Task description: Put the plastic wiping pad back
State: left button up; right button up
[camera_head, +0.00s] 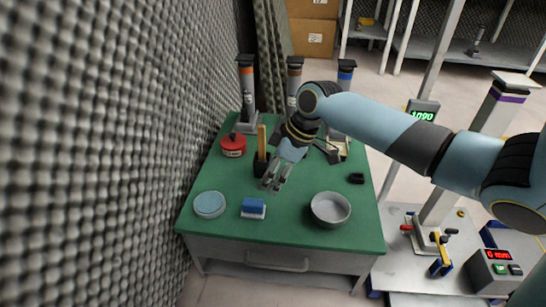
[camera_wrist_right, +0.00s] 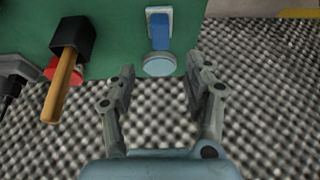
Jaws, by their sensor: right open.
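A blue block with a white base (camera_head: 253,208) lies at the front of the green table (camera_head: 290,226). A round light-blue disc (camera_head: 209,205) lies to its left. I cannot tell for sure which of the two is the wiping pad. In the right wrist view the block (camera_wrist_right: 160,30) and the disc (camera_wrist_right: 159,66) show beyond the fingers. My right gripper (camera_head: 274,180) is open and empty, above the table behind the block. Its open fingers also show in the right wrist view (camera_wrist_right: 160,90). My left gripper is not in view.
A grey round bowl (camera_head: 330,209) stands right of the block. A grey foam wall (camera_head: 100,150) borders the table's left side.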

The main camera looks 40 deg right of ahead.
jog(key=s+a+f+m+g+h, duration=0.1)
jog(key=s+f+m, duration=0.1)
jog(key=s+f, duration=0.4)
jog(key=s+a+f+m+g+h, duration=0.1)
jog(key=s+f+m, duration=0.2)
jog(key=s, duration=1.2)
jog(key=s+a+f+m+g+h, duration=0.1)
jog(key=s+f+m+h, duration=0.1)
jog(key=s+f, duration=0.7)
jog(key=s, duration=0.2)
jog(key=shift+s+a+f, duration=0.15)
jog(key=shift+s+f, duration=0.05)
jog(key=shift+s, duration=0.15)
